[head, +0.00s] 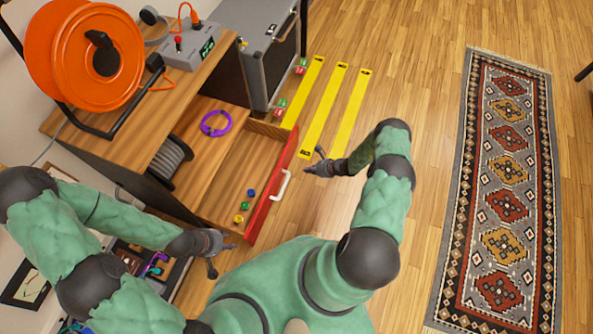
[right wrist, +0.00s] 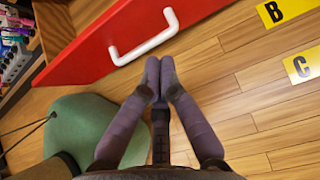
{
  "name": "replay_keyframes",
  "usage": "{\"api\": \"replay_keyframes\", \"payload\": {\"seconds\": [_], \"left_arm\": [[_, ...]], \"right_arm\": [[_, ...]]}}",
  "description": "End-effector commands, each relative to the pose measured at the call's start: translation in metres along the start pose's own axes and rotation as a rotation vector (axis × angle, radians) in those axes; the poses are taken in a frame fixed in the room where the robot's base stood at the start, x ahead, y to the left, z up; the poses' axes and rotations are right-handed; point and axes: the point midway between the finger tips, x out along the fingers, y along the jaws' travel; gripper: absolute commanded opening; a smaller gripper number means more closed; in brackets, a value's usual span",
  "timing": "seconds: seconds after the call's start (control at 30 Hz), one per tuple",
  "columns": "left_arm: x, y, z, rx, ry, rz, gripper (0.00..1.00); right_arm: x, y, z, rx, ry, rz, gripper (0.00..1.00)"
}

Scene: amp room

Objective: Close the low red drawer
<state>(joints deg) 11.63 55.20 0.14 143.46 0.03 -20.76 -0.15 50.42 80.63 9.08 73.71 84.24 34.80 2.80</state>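The low red drawer is pulled out of the wooden cabinet; its red front (head: 266,205) carries a white handle (head: 284,185). My right gripper (head: 310,169) is outside the drawer, in front of the red front near the handle. In the right wrist view its fingers (right wrist: 159,68) are together and empty, pointing at the white handle (right wrist: 144,38) and the red front (right wrist: 95,50); contact cannot be told. My left gripper (head: 226,257) is beside the drawer's near end, its fingers spread and empty.
An orange cable reel (head: 75,60) and a grey box (head: 190,50) stand on the cabinet top (head: 150,100). A grey case (head: 270,65) stands beyond the drawer. Yellow strips (head: 325,110) lie on the wooden floor. A patterned rug (head: 500,190) lies right; floor between is clear.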

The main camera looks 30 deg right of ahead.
Motion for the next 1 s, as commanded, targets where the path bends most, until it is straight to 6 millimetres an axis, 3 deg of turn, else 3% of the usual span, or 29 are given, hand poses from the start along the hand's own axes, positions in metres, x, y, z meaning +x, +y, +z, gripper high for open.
{"api": "replay_keyframes", "payload": {"seconds": [0.53,0.7,1.0], "left_arm": [[0.044,-0.016,-0.002,0.0,0.0,0.0,0.4],[0.051,-0.018,-0.002,0.0,0.0,0.0,0.4],[0.054,-0.019,-0.002,0.0,0.001,0.0,0.4]], "right_arm": [[0.099,0.003,-0.002,-0.005,0.002,0.006,0.0],[0.114,0.003,0.017,-0.005,0.002,0.006,0.0],[0.122,0.002,0.028,-0.003,0.002,0.004,0.0]]}}
